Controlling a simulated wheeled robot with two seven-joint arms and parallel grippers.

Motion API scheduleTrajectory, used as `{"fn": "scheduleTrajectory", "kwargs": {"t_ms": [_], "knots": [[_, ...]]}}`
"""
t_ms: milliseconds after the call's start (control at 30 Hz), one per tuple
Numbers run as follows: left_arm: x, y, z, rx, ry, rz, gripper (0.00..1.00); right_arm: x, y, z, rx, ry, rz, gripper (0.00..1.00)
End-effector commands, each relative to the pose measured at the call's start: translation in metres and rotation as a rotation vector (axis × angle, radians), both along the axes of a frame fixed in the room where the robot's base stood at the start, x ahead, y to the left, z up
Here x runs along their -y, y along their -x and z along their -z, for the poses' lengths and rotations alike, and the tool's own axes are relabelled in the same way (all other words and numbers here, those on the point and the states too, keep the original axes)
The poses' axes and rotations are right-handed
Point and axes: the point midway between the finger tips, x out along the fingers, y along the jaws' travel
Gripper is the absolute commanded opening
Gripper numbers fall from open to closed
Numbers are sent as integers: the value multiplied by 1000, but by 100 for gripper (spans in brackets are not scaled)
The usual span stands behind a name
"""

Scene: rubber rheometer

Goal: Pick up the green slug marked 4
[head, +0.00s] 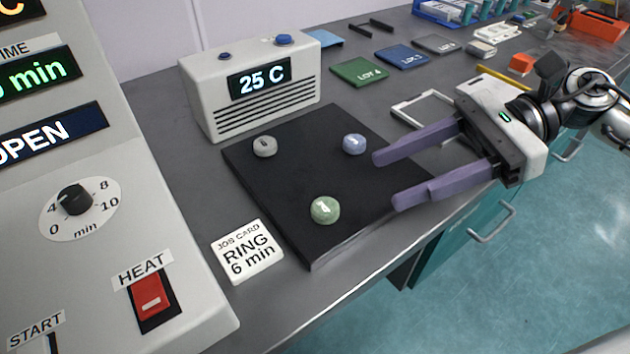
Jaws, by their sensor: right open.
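The green slug (325,210) lies on the front part of a black plate (290,186), with a pale mark on its top that looks like a 4. A blue slug (354,144) and a grey slug (265,146) lie farther back on the same plate. My right gripper (385,179) comes in from the right with its two purple fingers spread apart and nothing between them. Its fingertips are over the plate's right side, to the right of the green slug and apart from it. My left gripper is not in view.
A white device reading 25 C (250,85) stands behind the plate. A job card (247,252) lies at its front left, beside the large machine (150,200). Green (358,72) and blue (402,57) lot mats and a white frame (424,109) lie farther back.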

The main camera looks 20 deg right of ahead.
Motion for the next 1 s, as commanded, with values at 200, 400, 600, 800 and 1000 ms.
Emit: {"fn": "scheduleTrajectory", "kwargs": {"t_ms": [200, 400, 600, 800, 1000], "knots": [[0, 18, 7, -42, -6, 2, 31, -30, -3, 9, 4, -5, -2, 51], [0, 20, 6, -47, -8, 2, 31, -44, -5, 15, 4, -5, -2, 51], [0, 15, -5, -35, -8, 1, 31, -72, -9, 27, 3, -6, -4, 51], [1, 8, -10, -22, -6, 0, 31, -85, -11, 35, 3, -4, -1, 51], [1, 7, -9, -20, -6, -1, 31, -85, -11, 36, 2, -3, -1, 49]]}}
